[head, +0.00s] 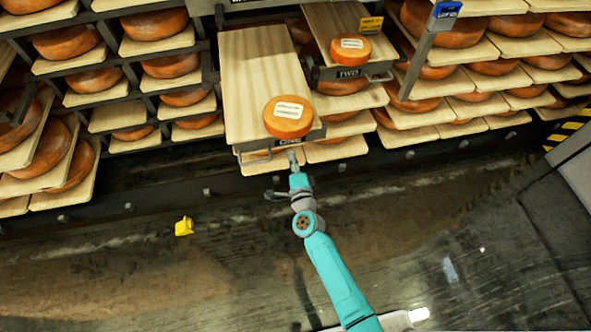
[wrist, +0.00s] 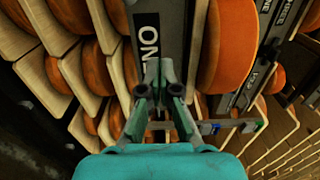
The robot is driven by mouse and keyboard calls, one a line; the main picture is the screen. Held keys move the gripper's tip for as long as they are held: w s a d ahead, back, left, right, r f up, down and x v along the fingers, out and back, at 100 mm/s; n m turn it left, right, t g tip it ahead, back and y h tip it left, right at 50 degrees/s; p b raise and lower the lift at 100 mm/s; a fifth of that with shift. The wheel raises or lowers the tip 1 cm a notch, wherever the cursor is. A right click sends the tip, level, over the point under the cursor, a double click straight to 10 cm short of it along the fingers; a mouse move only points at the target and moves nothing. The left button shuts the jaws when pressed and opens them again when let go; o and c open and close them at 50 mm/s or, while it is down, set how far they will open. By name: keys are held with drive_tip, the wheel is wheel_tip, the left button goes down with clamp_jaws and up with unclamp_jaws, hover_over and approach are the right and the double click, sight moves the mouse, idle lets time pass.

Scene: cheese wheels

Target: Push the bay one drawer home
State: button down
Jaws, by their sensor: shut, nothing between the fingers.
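The bay one drawer (head: 262,75) is a long pale wooden board on a dark frame, pulled out of the rack toward me. My gripper (head: 293,158) is shut and empty, at the drawer's front just below the label. I cannot tell if the fingertips touch the front.
The drawer marked TWO (head: 349,72) stands partly out to the right, with a cheese wheel (head: 350,48) on it. A post with a blue tag (head: 446,9) stands further right. A small yellow object (head: 184,226) lies on the dark floor. Racks of cheeses line both sides.

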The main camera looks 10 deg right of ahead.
drive_tip(key=shift+w, duration=2.65)
